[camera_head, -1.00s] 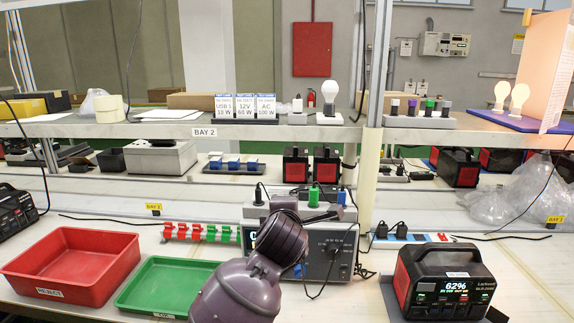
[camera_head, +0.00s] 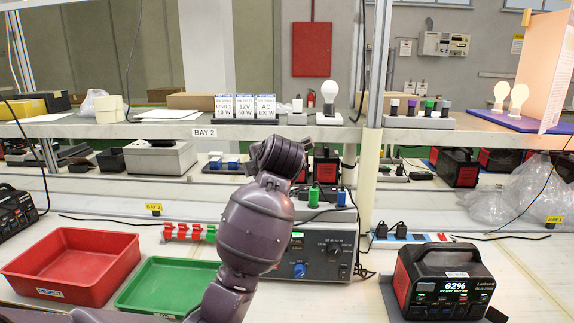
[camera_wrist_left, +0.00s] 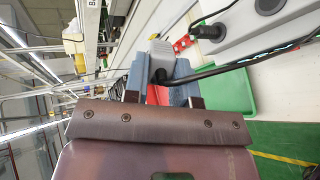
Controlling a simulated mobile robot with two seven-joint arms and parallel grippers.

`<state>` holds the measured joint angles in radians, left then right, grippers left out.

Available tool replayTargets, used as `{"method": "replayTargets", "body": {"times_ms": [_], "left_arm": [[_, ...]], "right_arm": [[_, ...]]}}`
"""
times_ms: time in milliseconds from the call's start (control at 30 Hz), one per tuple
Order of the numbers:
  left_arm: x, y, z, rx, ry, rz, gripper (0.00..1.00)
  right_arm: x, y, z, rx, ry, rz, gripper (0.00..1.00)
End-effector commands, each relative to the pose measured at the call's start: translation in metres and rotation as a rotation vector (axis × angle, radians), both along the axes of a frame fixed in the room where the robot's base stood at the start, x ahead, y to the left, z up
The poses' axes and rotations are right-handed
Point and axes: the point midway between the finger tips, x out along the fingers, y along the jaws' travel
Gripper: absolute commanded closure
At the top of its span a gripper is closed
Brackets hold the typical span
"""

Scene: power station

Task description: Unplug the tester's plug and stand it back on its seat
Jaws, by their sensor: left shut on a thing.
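The tester (camera_head: 328,252) is a grey box with a dark front panel and knobs, behind my left arm in the head view. A green plug (camera_head: 314,196) and a blue plug (camera_head: 341,198) stand on top. My left gripper (camera_wrist_left: 160,84) is shut on a grey plug (camera_wrist_left: 158,56) with a black cord, held between its blue-grey finger pads in the left wrist view. Something red shows between the pads. In the head view my wrist, raised over the tester's left part, hides the fingers and the held plug. My right gripper is out of view.
A red bin (camera_head: 75,268) and green tray (camera_head: 165,285) lie left of the tester. A power station (camera_head: 445,280) stands at right, with a socket strip (camera_head: 405,236) behind it. The shelf (camera_head: 230,130) edge is close behind my raised wrist.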

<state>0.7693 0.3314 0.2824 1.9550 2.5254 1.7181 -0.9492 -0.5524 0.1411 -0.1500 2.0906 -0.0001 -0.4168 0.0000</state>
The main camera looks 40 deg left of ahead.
Motion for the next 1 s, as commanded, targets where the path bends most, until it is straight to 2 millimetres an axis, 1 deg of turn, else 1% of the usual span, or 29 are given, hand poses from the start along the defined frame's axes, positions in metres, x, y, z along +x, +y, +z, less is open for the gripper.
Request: {"method": "replayTargets", "body": {"times_ms": [33, 167, 300, 467, 500, 600, 700, 833, 933, 967, 1000], "left_arm": [[0.002, 0.008, 0.009, -0.026, 0.0, 0.05, 1.0], [0.002, 0.036, 0.026, -0.111, 0.013, 0.228, 1.0], [0.0, 0.068, 0.04, -0.233, 0.009, 0.473, 1.0], [-0.003, 0.101, 0.046, -0.394, -0.042, 0.784, 1.0], [-0.004, 0.108, 0.046, -0.437, -0.064, 0.866, 1.0], [-0.004, 0.119, 0.041, -0.54, -0.134, 1.05, 1.0], [-0.001, 0.124, 0.032, -0.627, -0.211, 1.194, 1.0], [0.007, 0.119, 0.019, -0.729, -0.318, 1.336, 1.0], [0.019, 0.104, 0.007, -0.809, -0.405, 1.413, 1.0], [0.024, 0.097, 0.003, -0.835, -0.433, 1.432, 1.0], [0.032, 0.083, -0.002, -0.87, -0.47, 1.451, 1.0]], "right_arm": [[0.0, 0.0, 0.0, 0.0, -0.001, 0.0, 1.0], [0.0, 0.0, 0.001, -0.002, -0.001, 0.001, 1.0], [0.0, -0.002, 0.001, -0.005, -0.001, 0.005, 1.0], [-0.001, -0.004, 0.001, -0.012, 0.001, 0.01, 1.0], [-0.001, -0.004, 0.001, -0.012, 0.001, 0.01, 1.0], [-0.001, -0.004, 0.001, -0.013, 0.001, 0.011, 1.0], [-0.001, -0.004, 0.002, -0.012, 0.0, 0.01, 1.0], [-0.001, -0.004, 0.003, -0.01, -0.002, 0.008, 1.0], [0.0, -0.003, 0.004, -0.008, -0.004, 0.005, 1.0], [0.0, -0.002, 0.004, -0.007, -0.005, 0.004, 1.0], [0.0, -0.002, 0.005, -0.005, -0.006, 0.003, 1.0]]}}
